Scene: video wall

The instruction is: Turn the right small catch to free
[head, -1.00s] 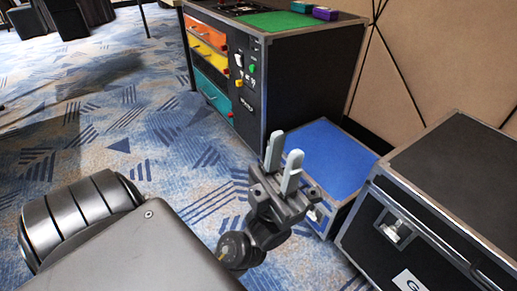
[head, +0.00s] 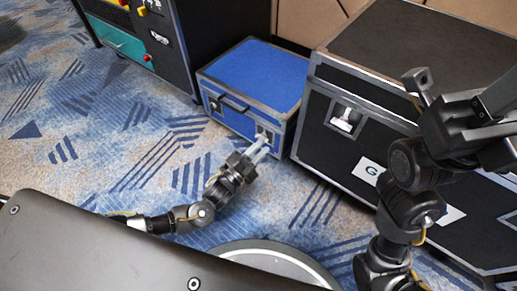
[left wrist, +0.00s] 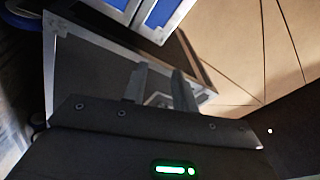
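The blue-topped case (head: 258,75) stands on the carpet. A small light-metal catch (head: 264,135) is at the right end of its front, partly hidden by my left fingertips. My left gripper (head: 259,149) is right in front of this catch. I cannot tell whether it touches it. Its two pale fingers look parted, and the left wrist view shows a gap between them (left wrist: 160,82). The catch's turn position cannot be made out. Another small catch (head: 213,103) is at the front's left end. My right gripper (head: 462,85) has its fingers spread, before the large black case.
The large black case (head: 410,55) with a metal latch (head: 344,119) stands close at the right of the blue case. A black cabinet with coloured drawers (head: 125,42) stands behind left. The patterned carpet (head: 90,140) is clear at left.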

